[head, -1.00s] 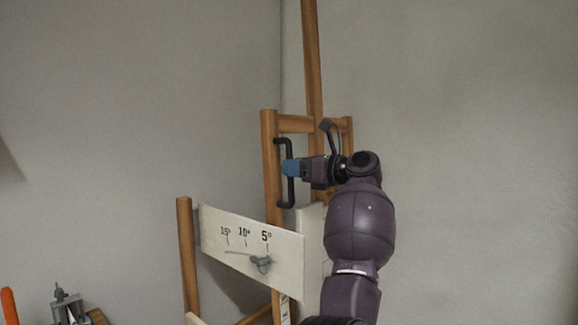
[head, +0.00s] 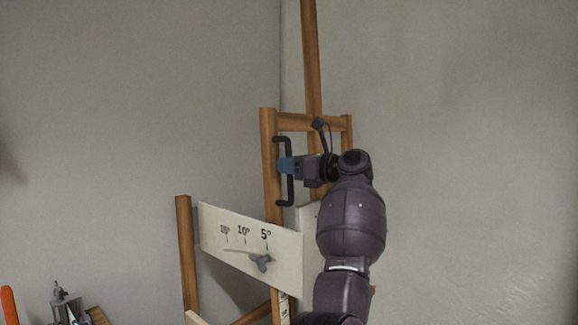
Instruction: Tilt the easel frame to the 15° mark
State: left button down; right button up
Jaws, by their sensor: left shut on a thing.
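The wooden easel frame (head: 269,190) stands in the middle, with a tall mast (head: 312,65) rising behind it. A black handle (head: 291,194) is fixed to its left upright. My left gripper (head: 286,166) is shut on the handle, with its blue fingertips at the bar. A white scale board (head: 222,236) below carries marks 15°, 10° and 5° from left to right. A grey wing knob (head: 261,262) sits in the slot just below the 5° mark. My right gripper is not in view.
A wooden post (head: 187,250) stands at the board's left end. A grey metal device (head: 66,304) and an orange object (head: 9,305) lie at the lower left. Bare grey walls meet in a corner behind the easel.

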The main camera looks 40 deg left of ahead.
pick_arm(q)
jog(key=w+a+f+h+b, duration=0.1)
jog(key=a+f+h+b, duration=0.1)
jog(key=a, duration=2)
jog(key=shift+w+a+f+b, duration=0.2)
jog(key=shift+w+b, duration=0.2)
jog(key=shift+b, duration=0.4)
jog(key=c, duration=1.2)
grip_release()
jog(key=shift+d, duration=0.1)
jog(key=shift+o, duration=0.5)
jog(key=shift+f, duration=0.1)
